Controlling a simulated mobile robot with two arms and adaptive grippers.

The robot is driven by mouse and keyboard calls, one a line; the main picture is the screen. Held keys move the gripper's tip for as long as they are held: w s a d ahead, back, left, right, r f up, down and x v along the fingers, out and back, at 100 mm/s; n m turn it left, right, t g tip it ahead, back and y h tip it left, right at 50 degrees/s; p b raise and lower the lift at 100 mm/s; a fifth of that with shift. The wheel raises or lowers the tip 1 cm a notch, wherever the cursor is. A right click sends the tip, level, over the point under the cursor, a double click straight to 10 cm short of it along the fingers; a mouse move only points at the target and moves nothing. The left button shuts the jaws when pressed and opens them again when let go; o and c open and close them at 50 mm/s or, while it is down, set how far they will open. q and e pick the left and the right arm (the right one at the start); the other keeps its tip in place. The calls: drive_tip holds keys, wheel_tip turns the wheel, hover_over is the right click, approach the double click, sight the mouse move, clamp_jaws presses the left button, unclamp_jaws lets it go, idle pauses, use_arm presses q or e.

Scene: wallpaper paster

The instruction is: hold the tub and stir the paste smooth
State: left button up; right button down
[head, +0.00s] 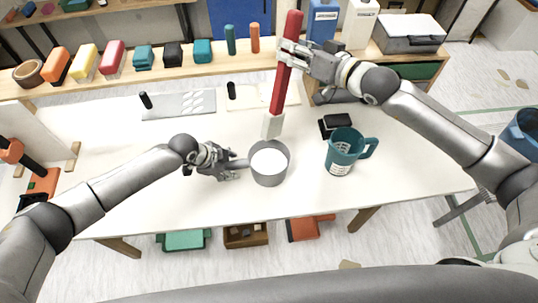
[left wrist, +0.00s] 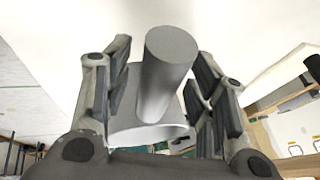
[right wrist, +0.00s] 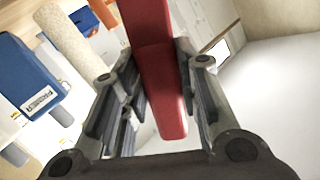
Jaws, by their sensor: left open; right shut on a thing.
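The grey tub (head: 270,178) stands on the white table with white paste (head: 269,162) in it. Its round grey handle (left wrist: 168,75) points left. My left gripper (head: 228,164) is open, with its fingers on either side of the handle in the left wrist view. My right gripper (head: 288,54) is shut on the red handle (right wrist: 162,85) of a long stirring tool (head: 284,88). The tool hangs nearly upright, slightly tilted, its pale lower end (head: 272,125) at the tub's back rim. It looks clear of the paste; its exact height is hard to tell.
A teal measuring jug (head: 340,152) stands right of the tub, with a black block (head: 335,124) behind it. A grey tray (head: 180,104) lies at the back left. A shelf (head: 190,80) behind holds several coloured items. The table's front left is clear.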

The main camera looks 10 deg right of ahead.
use_arm(q)
drive_tip(key=v, duration=1.1)
drive_tip(key=shift+a+r, duration=0.15)
drive_tip(key=shift+r, duration=0.15)
drive_tip(key=shift+s, duration=0.15)
